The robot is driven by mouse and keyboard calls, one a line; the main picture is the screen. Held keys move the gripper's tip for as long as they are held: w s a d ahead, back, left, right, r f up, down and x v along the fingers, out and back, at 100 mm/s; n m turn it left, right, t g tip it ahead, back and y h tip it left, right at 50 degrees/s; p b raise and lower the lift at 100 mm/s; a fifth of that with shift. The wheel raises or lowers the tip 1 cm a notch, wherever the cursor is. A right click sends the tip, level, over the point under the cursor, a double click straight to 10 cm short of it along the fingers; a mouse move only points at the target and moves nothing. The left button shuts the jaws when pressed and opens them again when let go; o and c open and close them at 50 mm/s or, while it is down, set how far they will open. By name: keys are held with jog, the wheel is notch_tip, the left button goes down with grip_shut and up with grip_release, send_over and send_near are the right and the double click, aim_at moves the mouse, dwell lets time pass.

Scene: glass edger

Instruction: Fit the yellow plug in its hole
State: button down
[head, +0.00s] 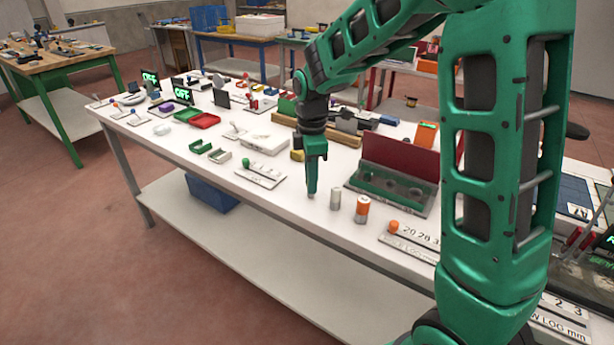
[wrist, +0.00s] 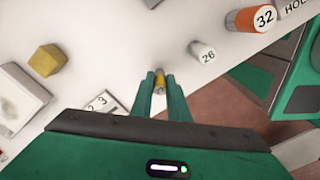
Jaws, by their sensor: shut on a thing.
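My gripper (head: 311,190) points down over the front part of the white table. In the wrist view my gripper (wrist: 160,82) is shut on the yellow plug (wrist: 159,79), a small cylinder with a grey end between the fingertips. The plug is mostly hidden by the fingers in the head view, so I cannot tell whether it touches the table. A grey-green tray (head: 420,211) with round holes and an open dark red lid (head: 400,155) sits right of my gripper. Which hole matches the plug is not readable.
A white cylinder marked 26 (wrist: 202,51) and an orange one marked 32 (wrist: 250,20) stand right of my gripper, close by. A yellow block (wrist: 47,60) lies to the left. A label plate with an orange knob (head: 393,226) is near the table's front edge.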

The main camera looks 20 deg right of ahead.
jog(key=shift+f, duration=0.15)
jog(key=c, duration=1.7)
grip_release()
jog(key=r, duration=1)
jog(key=shift+s+a+r, duration=0.1)
jog(key=shift+a+r, duration=0.1)
jog(key=shift+r, duration=0.2)
